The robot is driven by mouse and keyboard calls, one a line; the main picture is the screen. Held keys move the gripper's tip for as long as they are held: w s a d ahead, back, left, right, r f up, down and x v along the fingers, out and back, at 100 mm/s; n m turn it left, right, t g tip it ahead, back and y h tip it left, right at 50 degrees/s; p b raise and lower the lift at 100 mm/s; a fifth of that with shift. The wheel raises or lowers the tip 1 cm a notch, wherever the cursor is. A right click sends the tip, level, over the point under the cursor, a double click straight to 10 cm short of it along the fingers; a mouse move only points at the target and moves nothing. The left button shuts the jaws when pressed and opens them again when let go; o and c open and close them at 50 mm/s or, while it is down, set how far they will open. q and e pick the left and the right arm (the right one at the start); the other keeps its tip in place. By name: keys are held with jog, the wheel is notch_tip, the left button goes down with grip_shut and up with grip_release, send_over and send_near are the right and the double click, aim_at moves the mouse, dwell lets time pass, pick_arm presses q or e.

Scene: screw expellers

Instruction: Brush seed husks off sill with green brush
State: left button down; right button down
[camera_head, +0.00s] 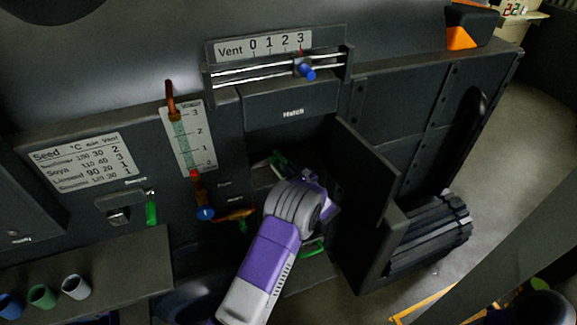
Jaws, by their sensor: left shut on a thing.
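My left arm reaches up from the bottom into the open hatch compartment below the "Hatch" label. My left gripper (287,170) is inside it, mostly hidden by my own purple and grey wrist. The sill is largely covered by my arm. Seed husks cannot be made out. My right gripper is not in view.
The open hatch door (365,210) stands close to the right of my wrist. Several cups (76,287) stand on a ledge at lower left. A ribbed black roller (435,235) is right of the door.

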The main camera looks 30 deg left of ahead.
pick_arm(q)
jog(key=shift+f+b, duration=0.85)
jog(key=shift+f, duration=0.2)
dwell(0.6)
jog(key=shift+w+d+b, duration=1.8)
jog(key=shift+w+d, duration=0.6)
jog(key=shift+w, duration=0.35)
jog(key=s+a+p, duration=0.2)
jog(key=s+a, duration=0.3)
jog(key=shift+s, duration=0.3)
jog(key=shift+d, duration=0.1)
notch_tip(320, 180, up, 6)
jog(key=p, duration=0.4)
jog(key=shift+r, duration=0.2)
